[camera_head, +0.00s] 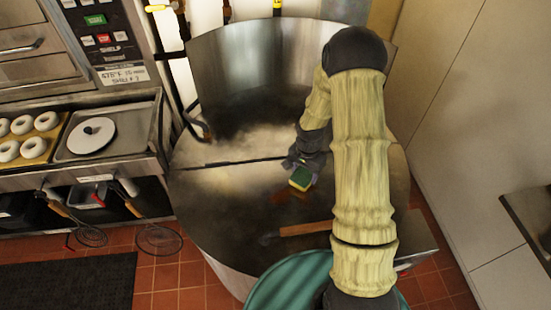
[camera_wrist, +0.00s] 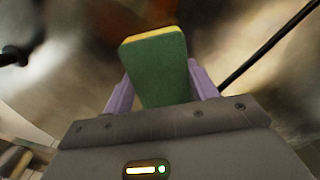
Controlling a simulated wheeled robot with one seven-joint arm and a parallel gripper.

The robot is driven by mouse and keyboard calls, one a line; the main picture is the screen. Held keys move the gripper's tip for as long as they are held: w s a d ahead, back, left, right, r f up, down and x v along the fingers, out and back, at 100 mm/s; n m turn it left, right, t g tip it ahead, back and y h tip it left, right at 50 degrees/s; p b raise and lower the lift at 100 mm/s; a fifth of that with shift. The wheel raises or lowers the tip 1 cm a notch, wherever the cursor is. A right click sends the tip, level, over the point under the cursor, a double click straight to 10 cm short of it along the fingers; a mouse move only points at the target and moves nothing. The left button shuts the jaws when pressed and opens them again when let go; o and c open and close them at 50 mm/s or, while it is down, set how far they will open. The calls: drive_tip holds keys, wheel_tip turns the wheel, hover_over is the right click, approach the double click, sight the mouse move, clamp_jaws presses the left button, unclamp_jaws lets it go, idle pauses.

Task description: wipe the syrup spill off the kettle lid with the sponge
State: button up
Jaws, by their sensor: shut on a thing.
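My gripper (camera_head: 305,165) is shut on a green and yellow sponge (camera_head: 301,178) over the kettle. The sponge also shows in the wrist view (camera_wrist: 158,70), between the two purple fingers. The kettle lid (camera_head: 225,208) is a wide, dull metal surface on the big round kettle. A reddish-brown syrup spill (camera_head: 291,194) lies on the lid just below the sponge in the head view. Part of the lid is hidden by my arm. I cannot tell whether the sponge touches the lid.
A wooden-handled tool (camera_head: 305,229) lies on the lid in front of the spill. A thin dark rod crosses the lid behind it. Left are a bagel tray (camera_head: 28,150), a white round lid (camera_head: 92,135) and hanging skimmers (camera_head: 158,239). A teal round thing (camera_head: 290,285) is in front.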

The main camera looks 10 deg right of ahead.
drive_tip(key=r, duration=0.1)
drive_tip(key=r+p, duration=0.1)
drive_tip(key=r, duration=0.1)
drive_tip(key=shift+s+r, duration=0.2)
drive_tip(key=shift+s, duration=0.15)
drive_tip(key=shift+w+r+p, duration=0.2)
drive_tip(key=shift+r+p, duration=0.45)
drive_tip(key=shift+p, duration=0.05)
drive_tip(key=shift+s+r+p, duration=0.1)
drive_tip(key=shift+r+p, duration=0.7)
drive_tip(key=shift+r, duration=0.45)
drive_tip(key=w+a+n+b, duration=0.2)
drive_tip(key=w+n+b, duration=0.3)
drive_tip(key=b, duration=0.1)
drive_tip(key=shift+w+a+r+n, duration=0.25)
drive_tip(key=shift+w+a+n, duration=0.05)
drive_tip(key=shift+w+a, duration=0.05)
